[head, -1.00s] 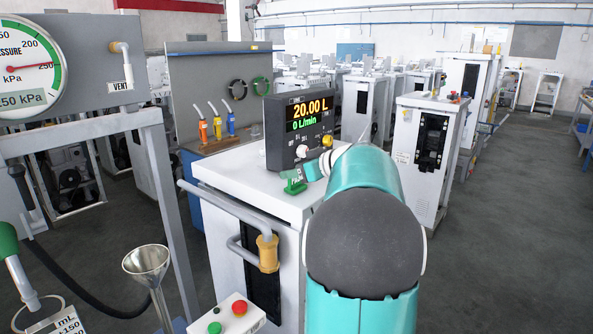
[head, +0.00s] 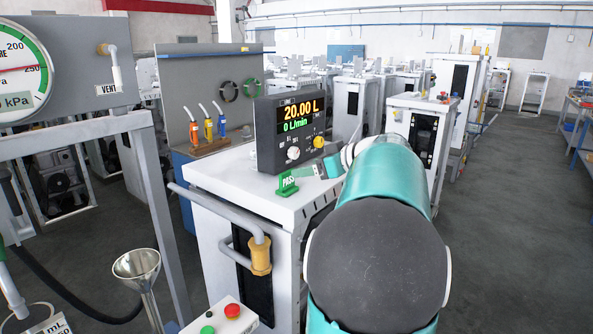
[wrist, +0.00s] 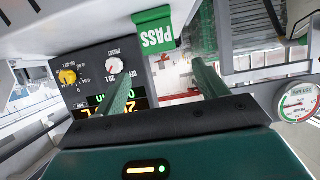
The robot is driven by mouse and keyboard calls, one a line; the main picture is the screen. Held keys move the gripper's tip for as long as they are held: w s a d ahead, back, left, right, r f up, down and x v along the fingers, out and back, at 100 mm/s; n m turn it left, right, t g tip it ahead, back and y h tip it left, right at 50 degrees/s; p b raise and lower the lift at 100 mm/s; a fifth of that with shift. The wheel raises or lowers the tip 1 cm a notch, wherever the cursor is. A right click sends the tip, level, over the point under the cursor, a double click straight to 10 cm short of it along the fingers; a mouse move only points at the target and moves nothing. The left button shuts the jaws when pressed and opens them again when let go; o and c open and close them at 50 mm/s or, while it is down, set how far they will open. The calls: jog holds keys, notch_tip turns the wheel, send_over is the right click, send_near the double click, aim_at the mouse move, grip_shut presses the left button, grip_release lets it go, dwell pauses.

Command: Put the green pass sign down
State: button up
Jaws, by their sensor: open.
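The green PASS sign (head: 287,183) stands upright on the white top of the dispenser cabinet (head: 235,180), in front of the dark display unit (head: 265,135). It also shows, upside down, in the wrist view (wrist: 155,32), its base against the white top. My gripper (head: 314,171) is just right of the sign in the head view. In the wrist view its two green fingers (wrist: 162,69) are spread apart with nothing between them, and the sign sits beyond their tips, clear of them. My arm hides part of the cabinet's right side.
The display unit, with a yellow and a white knob, stands close behind the sign. A grey pipe with a tan fitting (head: 260,256) projects from the cabinet front. A metal funnel (head: 137,265) and a button box (head: 222,318) are at lower left. Open floor lies to the right.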

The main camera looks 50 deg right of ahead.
jog(key=w+a+r+m+t+h, duration=0.3)
jog(key=w+a+r+m+h, duration=0.15)
jog(key=a+r+h, duration=0.6)
jog(key=s+a+f+n+g+y, duration=0.1)
jog(key=s+a+f+g+y, duration=0.2)
jog(key=s+a+f, duration=0.3)
jog(key=s+a+f+n+g+y, duration=0.1)
jog(key=s+a+f+g+y, duration=0.2)
jog(key=s+a+f, duration=0.3)
jog(key=s+a+f+n+g+y, duration=0.1)
jog(key=s+a+f+g+y, duration=0.2)
jog(key=a+f, duration=1.1)
jog(key=s+a+g, duration=0.1)
jog(key=s+a, duration=0.2)
jog(key=a, duration=0.3)
jog(key=shift+a+f+g, duration=0.2)
jog(key=shift+a+g, duration=0.1)
jog(key=shift+g, duration=0.1)
jog(key=shift+n, duration=0.25)
